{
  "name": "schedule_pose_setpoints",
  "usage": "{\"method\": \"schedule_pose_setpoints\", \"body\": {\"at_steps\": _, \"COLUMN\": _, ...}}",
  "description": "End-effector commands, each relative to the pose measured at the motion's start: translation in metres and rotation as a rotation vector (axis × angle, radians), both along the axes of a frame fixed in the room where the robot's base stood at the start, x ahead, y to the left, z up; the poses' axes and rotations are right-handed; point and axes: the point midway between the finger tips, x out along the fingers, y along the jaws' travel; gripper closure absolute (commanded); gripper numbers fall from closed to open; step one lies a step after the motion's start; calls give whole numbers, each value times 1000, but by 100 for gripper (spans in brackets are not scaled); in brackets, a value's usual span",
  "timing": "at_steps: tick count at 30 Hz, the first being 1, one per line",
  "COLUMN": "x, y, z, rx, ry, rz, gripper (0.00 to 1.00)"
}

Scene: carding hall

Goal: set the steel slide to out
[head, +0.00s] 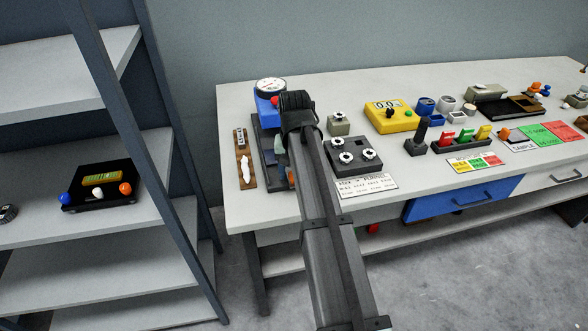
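A narrow brown board (248,182) lies near the left end of the table, with a small lettered plate (241,138) at its far end. A pale, bright piece (245,168) sits on the board's middle; it may be the steel slide, but I cannot tell for sure, nor read its setting. My arm reaches in from the bottom and ends over the dark-based device with a blue gauge housing (266,108), just right of the board. My gripper is hidden behind my arm, so its fingers and any contact do not show.
A shelf rack (110,130) stands left, with a gap before the table (232,208). The table's front-left corner is clear.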

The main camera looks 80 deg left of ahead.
Motion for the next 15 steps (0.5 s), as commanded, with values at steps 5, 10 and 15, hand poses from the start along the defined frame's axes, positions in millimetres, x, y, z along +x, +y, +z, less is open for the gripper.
{"method": "schedule_pose_setpoints", "body": {"at_steps": 5, "x": 0, "y": 1, "z": 0, "rx": 1, "ry": 1, "rz": 0, "gripper": 44}}
{"method": "schedule_pose_setpoints", "body": {"at_steps": 10, "x": 0, "y": 2, "z": 8, "rx": 3, "ry": 0, "rz": 0, "gripper": 44}}
{"method": "schedule_pose_setpoints", "body": {"at_steps": 15, "x": 0, "y": 3, "z": 33, "rx": 4, "ry": 1, "rz": 0, "gripper": 44}}
